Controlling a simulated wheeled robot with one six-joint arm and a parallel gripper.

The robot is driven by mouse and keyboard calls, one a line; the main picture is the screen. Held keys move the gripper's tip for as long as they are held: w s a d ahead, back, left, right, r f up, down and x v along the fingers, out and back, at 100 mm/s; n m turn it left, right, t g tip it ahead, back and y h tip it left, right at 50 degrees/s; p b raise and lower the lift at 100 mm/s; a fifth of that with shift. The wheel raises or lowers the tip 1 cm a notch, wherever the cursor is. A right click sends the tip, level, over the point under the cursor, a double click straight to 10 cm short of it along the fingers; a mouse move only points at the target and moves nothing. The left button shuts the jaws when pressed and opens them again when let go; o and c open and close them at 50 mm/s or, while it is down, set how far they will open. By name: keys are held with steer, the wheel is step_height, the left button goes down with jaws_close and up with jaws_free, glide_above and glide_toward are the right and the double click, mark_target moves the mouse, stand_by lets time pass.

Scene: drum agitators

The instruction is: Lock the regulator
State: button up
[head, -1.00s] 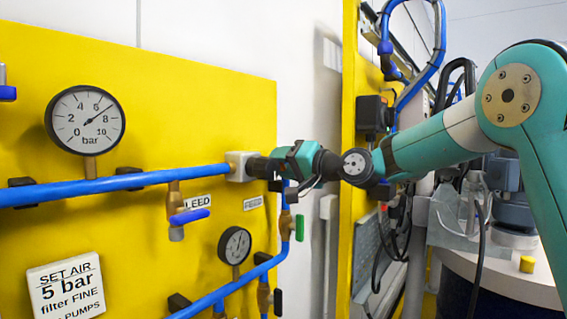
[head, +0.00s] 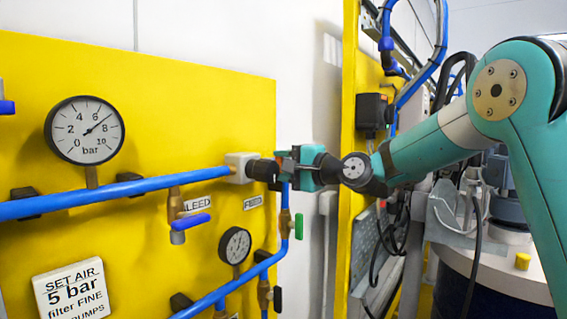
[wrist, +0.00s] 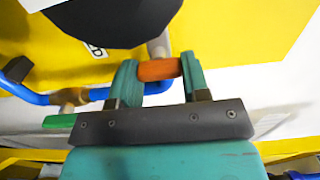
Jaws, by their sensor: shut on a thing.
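The regulator is a pale block (head: 240,167) on the blue pipe of the yellow panel, with a black knob (head: 262,170) on its right side. My gripper (head: 281,168) is at the right end of the knob. In the wrist view a large dark round part (wrist: 110,20), apparently the knob, fills the top. There my gripper (wrist: 158,71) has its two teal fingers closed on a small orange-brown cylindrical piece (wrist: 158,69). I cannot tell how this piece joins the knob. The large gauge (head: 84,130) has its needle near 7 bar.
A blue-handled bleed valve (head: 190,221) is below the pipe, left of the regulator. A green-handled valve (head: 299,226) is below my gripper. A small gauge (head: 235,246) and a "SET AIR 5 bar" sign (head: 74,289) are lower on the panel.

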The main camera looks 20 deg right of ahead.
stand_by(0.4)
steer(key=o, duration=0.9)
steer(key=shift+d, duration=0.1)
steer(key=shift+b+v, duration=3.8)
steer(key=shift+v, duration=4.85)
